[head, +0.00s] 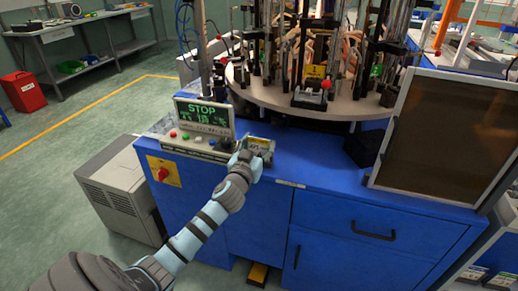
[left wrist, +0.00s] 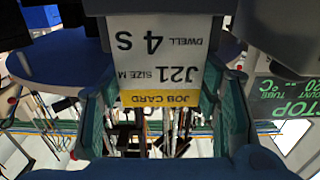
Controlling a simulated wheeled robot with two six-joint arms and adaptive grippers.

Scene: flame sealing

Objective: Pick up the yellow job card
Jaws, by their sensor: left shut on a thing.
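The job card (left wrist: 155,55) is white with a yellow band reading "JOB CARD". It shows upside down in the left wrist view, with "J21", "SIZE M" and "DWELL 4 S" printed on it. My left gripper (left wrist: 165,105) is shut on the card, with a finger on each side of it. In the head view my left gripper (head: 247,156) is at the front left of the blue machine top, beside the control panel. A small holder (head: 262,147) sits right by the gripper, and the card is mostly hidden there. My right gripper is not in view.
The control panel (head: 204,120) with a green "STOP" display stands just left of the gripper. Behind is a round turntable (head: 300,98) with glassware and fixtures. A dark framed screen (head: 440,135) stands at right. The blue top (head: 310,160) is clear between them.

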